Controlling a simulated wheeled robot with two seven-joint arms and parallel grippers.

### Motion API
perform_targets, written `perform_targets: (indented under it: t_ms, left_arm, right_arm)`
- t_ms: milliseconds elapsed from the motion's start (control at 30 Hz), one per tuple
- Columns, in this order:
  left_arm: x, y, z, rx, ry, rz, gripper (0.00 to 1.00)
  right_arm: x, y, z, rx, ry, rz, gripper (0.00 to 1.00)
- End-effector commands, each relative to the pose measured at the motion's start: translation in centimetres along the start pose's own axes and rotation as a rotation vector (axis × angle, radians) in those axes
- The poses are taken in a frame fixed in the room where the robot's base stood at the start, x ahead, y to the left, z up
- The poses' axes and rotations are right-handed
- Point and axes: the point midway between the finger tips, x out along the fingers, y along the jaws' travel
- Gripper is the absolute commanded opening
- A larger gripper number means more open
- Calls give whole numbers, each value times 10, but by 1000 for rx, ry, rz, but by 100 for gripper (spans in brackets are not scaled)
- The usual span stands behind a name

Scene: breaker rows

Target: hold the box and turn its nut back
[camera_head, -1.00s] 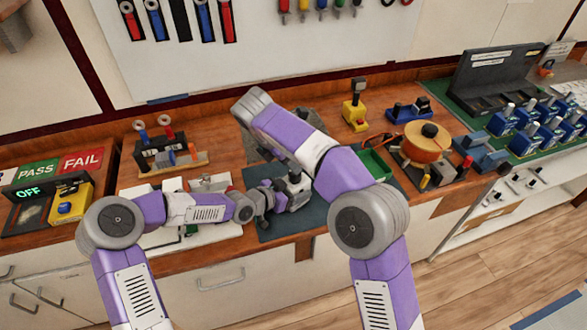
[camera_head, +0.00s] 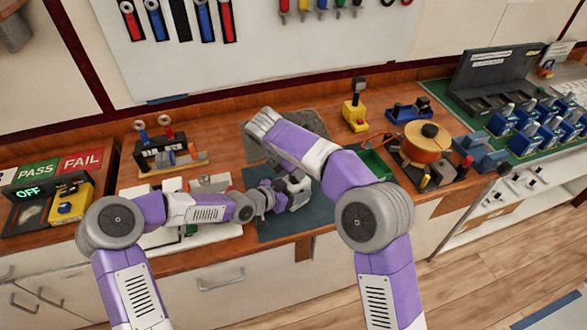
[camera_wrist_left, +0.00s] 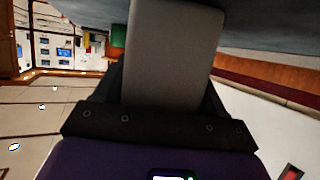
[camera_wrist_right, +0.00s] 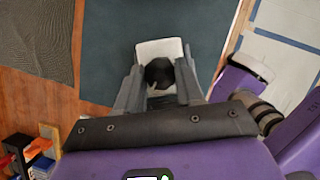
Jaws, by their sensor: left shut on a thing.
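The grey box (camera_head: 281,201) is over the dark blue-green mat (camera_head: 318,214), partly hidden by my grippers. My left gripper (camera_head: 268,198) is shut on it from the left; in the left wrist view the grey box (camera_wrist_left: 168,55) fills the space between the fingers. In the right wrist view the pale box top (camera_wrist_right: 160,48) carries a dark round nut (camera_wrist_right: 160,72). My right gripper (camera_wrist_right: 160,88) points at the box, a finger at each side of the nut. I cannot tell whether the fingers touch it.
A grey textured pad (camera_head: 305,122) lies behind the mat. A white fixture (camera_head: 160,236) is under my left forearm. A green tray (camera_head: 377,164) and an orange round device (camera_head: 427,142) stand to the right. The PASS and FAIL signs (camera_head: 58,165) are far left.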

Motion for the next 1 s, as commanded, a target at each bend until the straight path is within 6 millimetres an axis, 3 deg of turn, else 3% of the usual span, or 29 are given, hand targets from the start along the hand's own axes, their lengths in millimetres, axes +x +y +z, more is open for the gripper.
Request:
perform_targets:
  t_ms: [33,100,467,1000]
  left_arm:
    - [0,0,-1,1,2,-1,21]
    - [0,0,-1,1,2,-1,21]
    - [0,0,-1,1,2,-1,21]
    - [0,0,-1,1,2,-1,21]
  right_arm:
    - [0,0,0,0,0,0,17]
    - [0,0,0,0,0,0,7]
    - [0,-1,0,-57,3,25,6]
    - [0,-4,2,-469,2,194,6]
